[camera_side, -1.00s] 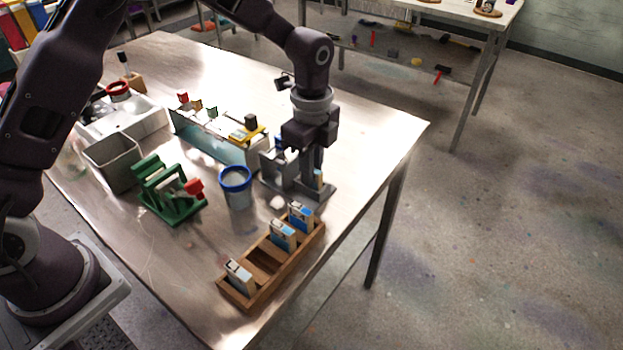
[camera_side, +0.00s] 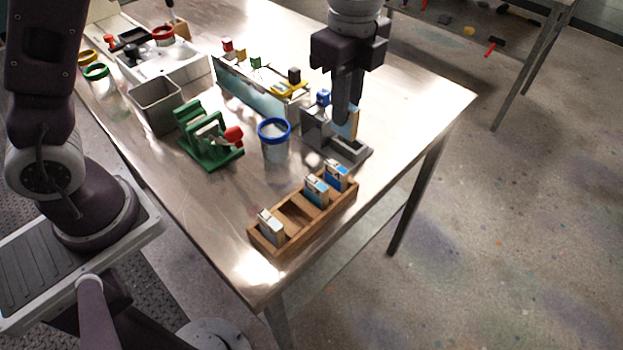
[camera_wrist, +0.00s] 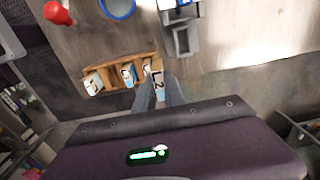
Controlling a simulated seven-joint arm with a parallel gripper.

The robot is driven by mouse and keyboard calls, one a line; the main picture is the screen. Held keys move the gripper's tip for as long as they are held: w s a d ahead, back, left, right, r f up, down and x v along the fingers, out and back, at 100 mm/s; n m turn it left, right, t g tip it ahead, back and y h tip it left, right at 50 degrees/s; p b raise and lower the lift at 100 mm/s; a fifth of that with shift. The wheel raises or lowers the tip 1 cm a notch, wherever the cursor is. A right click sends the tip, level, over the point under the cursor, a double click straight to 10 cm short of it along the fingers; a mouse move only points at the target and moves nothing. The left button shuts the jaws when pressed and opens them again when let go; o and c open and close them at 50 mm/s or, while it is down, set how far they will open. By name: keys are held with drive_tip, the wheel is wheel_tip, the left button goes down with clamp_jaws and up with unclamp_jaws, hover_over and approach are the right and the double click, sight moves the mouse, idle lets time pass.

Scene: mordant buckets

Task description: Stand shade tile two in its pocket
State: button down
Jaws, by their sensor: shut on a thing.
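My gripper (camera_side: 344,118) is shut on a thin tile (camera_side: 350,124) with a tan and pale face. It holds the tile upright, just above the grey stand. In the wrist view the held tile (camera_wrist: 159,88) shows a dark mark like a 2 between my fingers. The wooden rack (camera_side: 316,228) stands at the front of the table, left of and nearer than my gripper. One tile (camera_side: 271,228) stands in its left end and two tiles (camera_side: 316,191) (camera_side: 337,176) at its right. A pocket (camera_side: 297,212) between them is empty.
The grey stand (camera_side: 348,149) with a blue knob is below my gripper. A blue-rimmed bucket (camera_side: 274,143) and a green rack (camera_side: 208,142) with a red knob are to the left. A clear tank (camera_side: 250,98) is behind. The table's right edge is close.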

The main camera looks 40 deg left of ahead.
drive_tip(key=s+d, duration=0.2)
drive_tip(key=s, duration=1.1)
hover_over(296, 221)
wheel_tip(296, 221, down, 10)
drive_tip(key=shift+s+f, duration=0.1)
drive_tip(key=shift+f, duration=0.15)
drive_tip(key=c, duration=1.4)
unclamp_jaws()
drive_tip(key=shift+f, duration=0.1)
drive_tip(key=shift+c, duration=0.2)
